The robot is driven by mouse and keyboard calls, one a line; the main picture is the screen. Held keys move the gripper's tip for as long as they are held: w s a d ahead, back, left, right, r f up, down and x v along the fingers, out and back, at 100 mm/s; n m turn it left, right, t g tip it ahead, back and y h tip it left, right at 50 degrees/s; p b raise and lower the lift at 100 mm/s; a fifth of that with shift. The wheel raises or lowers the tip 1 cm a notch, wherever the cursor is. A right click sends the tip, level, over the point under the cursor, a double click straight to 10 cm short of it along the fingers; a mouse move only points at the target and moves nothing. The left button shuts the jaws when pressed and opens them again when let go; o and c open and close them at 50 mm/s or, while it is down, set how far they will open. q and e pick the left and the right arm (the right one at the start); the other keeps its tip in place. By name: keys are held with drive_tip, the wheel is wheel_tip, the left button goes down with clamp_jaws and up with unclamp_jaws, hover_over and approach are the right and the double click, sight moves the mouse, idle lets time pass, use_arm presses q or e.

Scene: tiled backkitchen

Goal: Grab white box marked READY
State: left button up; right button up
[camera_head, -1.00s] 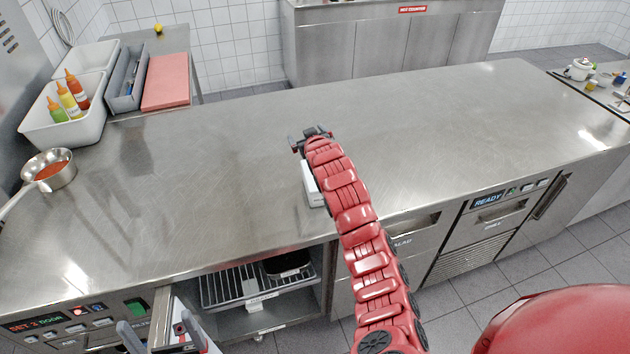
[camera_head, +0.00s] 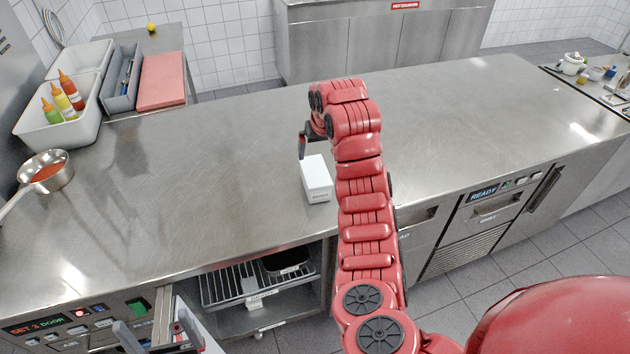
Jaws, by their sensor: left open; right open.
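A small white box (camera_head: 316,177) stands on the steel counter, left of my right forearm. Small dark print shows low on its front, too small to read. My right gripper (camera_head: 307,141) is open just behind and above the box, its fingers pointing down; it is apart from the box and partly hidden by its own wrist. My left gripper (camera_head: 158,338) is open at the lower left, in front of the counter, with the edge of an open door (camera_head: 164,308) between its fingers in the picture. Whether it touches the door I cannot tell.
The counter (camera_head: 220,170) is mostly clear. A READY display (camera_head: 483,193) is on its front at right. An open compartment with a wire rack (camera_head: 225,287) lies below. A saucepan (camera_head: 45,172), white bins (camera_head: 58,133) and a red board (camera_head: 162,82) are at left.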

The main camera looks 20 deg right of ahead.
sight(315, 171)
drive_tip(key=b+x, duration=0.2)
drive_tip(key=x, duration=0.1)
drive_tip(key=shift+w+f, duration=0.1)
drive_tip(key=shift+f, duration=0.3)
drive_tip(key=b+x, duration=0.1)
drive_tip(key=x, duration=0.1)
drive_tip(key=shift+w+f, duration=0.1)
drive_tip(key=shift+f, duration=0.2)
drive_tip(key=shift+w+f+p, duration=0.4)
drive_tip(key=shift+f+p, duration=0.1)
drive_tip(key=shift+f, duration=0.15)
drive_tip(key=shift+w+f+p, duration=0.15)
drive_tip(key=shift+f+p, duration=0.2)
drive_tip(key=shift+p, duration=0.05)
drive_tip(key=p+x, duration=0.2)
drive_tip(key=x, duration=0.2)
drive_tip(key=shift+d, duration=0.1)
drive_tip(key=shift+w+f, duration=0.1)
drive_tip(key=shift+f, duration=0.25)
drive_tip(key=shift+f, duration=0.3)
